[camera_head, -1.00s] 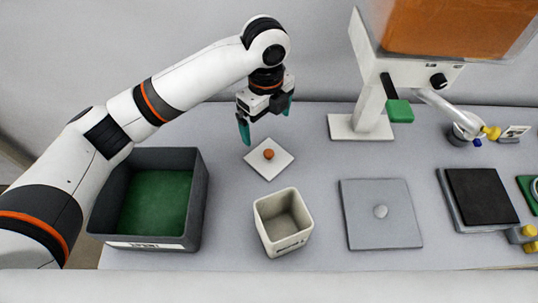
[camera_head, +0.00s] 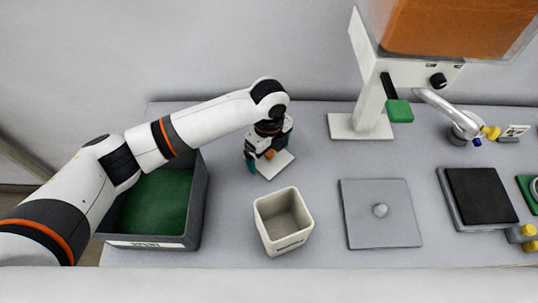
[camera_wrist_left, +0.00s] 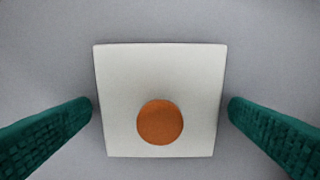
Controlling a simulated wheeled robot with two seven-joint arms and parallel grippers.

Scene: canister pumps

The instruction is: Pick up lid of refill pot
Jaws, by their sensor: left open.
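The lid is a white square plate with a round orange knob. It lies on the table, and in the head view the lid (camera_head: 280,164) is partly hidden under my left gripper (camera_head: 262,163). In the left wrist view the whole lid (camera_wrist_left: 120,75) shows, with its knob (camera_wrist_left: 160,122) low in the middle. My left gripper (camera_wrist_left: 160,112) is open, its green fingers on either side of the lid and apart from the knob. The refill pot (camera_head: 263,232), a cream square cup, stands open and looks empty in front of the lid. My right gripper is not in view.
A dark bin (camera_head: 200,215) with a green floor stands at the left under my arm. A dispenser stand (camera_head: 345,128) is behind right. A grey plate with a knob (camera_head: 360,215) and a black pad (camera_head: 480,195) lie to the right. Table around the lid is clear.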

